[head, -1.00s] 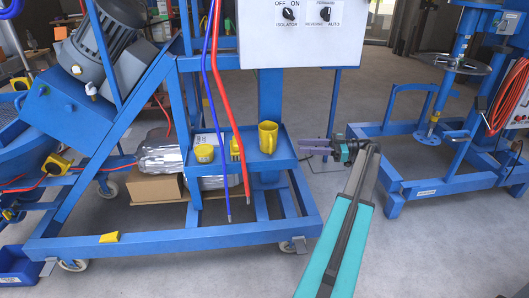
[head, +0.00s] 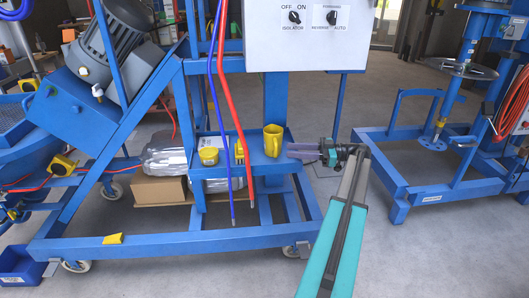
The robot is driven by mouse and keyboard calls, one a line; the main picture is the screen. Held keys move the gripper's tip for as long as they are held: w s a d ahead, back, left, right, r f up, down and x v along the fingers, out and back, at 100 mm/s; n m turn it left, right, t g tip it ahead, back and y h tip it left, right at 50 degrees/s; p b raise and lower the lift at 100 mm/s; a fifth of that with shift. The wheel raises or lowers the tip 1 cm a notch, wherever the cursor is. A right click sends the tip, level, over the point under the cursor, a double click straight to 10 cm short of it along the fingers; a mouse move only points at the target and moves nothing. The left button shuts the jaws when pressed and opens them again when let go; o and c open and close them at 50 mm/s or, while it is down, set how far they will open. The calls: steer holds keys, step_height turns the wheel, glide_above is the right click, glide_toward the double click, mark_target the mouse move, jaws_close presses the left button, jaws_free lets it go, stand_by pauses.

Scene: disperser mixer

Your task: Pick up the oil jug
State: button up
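The oil jug (head: 273,140) is a yellow jug standing upright on the right end of the blue tray shelf (head: 262,165) of the mixer frame, in the head view. My gripper (head: 291,151) is just right of the jug, with its fingers pointing left toward it. The two fingers show as separate bars with a gap between them, so it looks open and empty. A small gap seems to remain between fingertips and jug, but the depth is hard to judge.
A yellow tub (head: 208,156) and a small yellow item (head: 239,152) are left of the jug on the shelf. Blue (head: 222,130) and red (head: 239,130) hoses hang in front. The control box (head: 305,35) is above.

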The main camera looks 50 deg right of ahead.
mark_target(276, 156)
steer(key=shift+x, duration=1.1)
steer(key=shift+b+x, duration=0.4)
steer(key=shift+x, duration=2.2)
steer(key=shift+w+d+f, duration=0.1)
steer(key=shift+d+f, duration=0.05)
jaws_close()
